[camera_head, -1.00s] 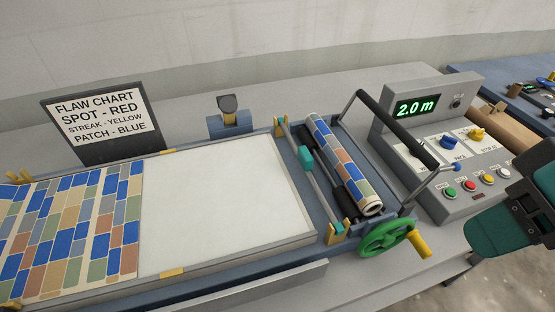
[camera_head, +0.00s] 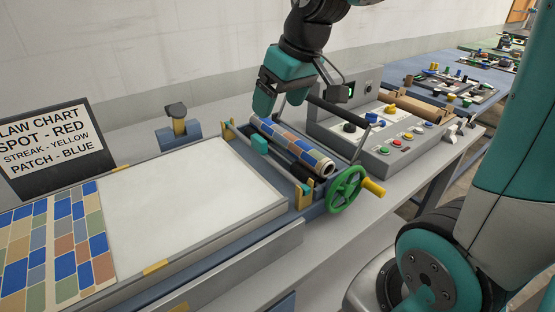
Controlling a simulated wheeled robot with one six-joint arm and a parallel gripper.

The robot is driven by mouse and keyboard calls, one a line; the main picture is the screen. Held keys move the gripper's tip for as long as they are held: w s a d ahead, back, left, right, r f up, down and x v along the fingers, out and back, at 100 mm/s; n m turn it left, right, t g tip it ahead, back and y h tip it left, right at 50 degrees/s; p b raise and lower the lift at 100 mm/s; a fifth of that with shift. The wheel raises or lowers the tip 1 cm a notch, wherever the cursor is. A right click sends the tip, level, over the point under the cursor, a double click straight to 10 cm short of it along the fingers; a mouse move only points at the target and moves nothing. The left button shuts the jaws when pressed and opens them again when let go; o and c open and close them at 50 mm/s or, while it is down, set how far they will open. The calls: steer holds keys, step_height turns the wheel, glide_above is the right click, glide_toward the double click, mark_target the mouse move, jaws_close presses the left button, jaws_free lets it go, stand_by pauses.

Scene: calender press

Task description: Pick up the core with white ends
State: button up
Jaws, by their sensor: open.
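My gripper (camera_head: 281,103) is open and empty, pointing down above the far end of the patterned roll. The patterned roll (camera_head: 290,144) lies in the press cradle; its near end shows a pale ring around a dark hole. A plain brown core (camera_head: 412,106) lies behind the control panel at the right, well away from my gripper. No separate core with white ends can be made out for certain; the small objects on the far blue table are too small to tell.
A green handwheel with a yellow handle (camera_head: 345,190) stands at the press's near end. The control panel (camera_head: 400,140) is to its right. A pale bed (camera_head: 190,205) with patterned sheet (camera_head: 60,245) lies left. A flaw chart (camera_head: 50,145) stands behind. A blue table (camera_head: 455,85) is far right.

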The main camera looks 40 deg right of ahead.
steer(key=m+h+b, duration=0.2)
glide_toward(288, 134)
steer(key=shift+t, duration=0.3)
steer(key=x, duration=0.2)
steer(key=p+x, duration=0.1)
steer(key=x, duration=0.3)
steer(key=shift+s+f, duration=0.35)
steer(key=shift+p+x, duration=0.8)
steer(key=shift+x, duration=2.1)
steer(key=shift+w+r, duration=0.1)
steer(key=c, duration=1)
steer(key=shift+c, duration=0.3)
steer(key=shift+r, duration=0.1)
